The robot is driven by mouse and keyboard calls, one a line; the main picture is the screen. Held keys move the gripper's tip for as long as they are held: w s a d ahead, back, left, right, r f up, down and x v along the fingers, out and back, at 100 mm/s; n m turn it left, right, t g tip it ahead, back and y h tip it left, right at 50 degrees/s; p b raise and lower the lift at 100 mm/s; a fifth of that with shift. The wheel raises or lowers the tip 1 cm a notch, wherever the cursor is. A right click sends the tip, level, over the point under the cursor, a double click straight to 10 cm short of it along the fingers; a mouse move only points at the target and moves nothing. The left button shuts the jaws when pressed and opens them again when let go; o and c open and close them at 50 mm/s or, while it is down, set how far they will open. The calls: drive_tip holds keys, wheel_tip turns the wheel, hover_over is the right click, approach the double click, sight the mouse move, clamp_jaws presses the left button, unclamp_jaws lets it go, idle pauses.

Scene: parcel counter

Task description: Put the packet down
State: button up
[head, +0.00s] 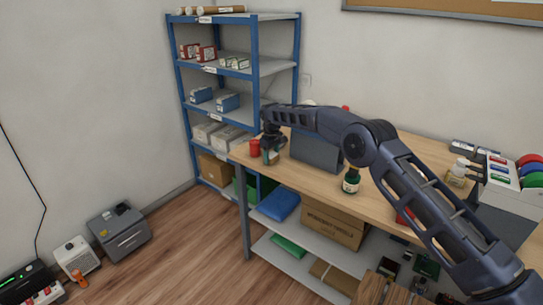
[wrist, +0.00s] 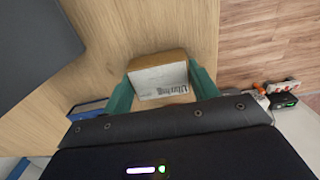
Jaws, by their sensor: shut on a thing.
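The packet (wrist: 158,77) is a small brown box with a white printed label facing the wrist camera. It sits between the two green fingers of my gripper (wrist: 162,86), which is shut on it. In the head view my gripper (head: 270,155) points down at the left end of the wooden counter (head: 310,178), and the packet is mostly hidden there. The wrist view shows the counter top (wrist: 110,30) around the packet, near the counter's edge. I cannot tell whether the packet touches the wood.
A red object (head: 254,147) stands close left of my gripper. A dark grey panel (head: 316,153) is to the right, and a green bottle (head: 351,181) farther right. A blue shelf rack (head: 254,65) stands behind. Bare wood lies between the panel and the front edge.

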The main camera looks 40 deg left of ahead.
sight(272, 155)
drive_tip(key=shift+f, duration=0.1)
drive_tip(key=o, duration=1)
drive_tip(key=shift+o, duration=0.2)
wheel_tip(272, 155, up, 12)
drive_tip(key=shift+r, duration=0.2)
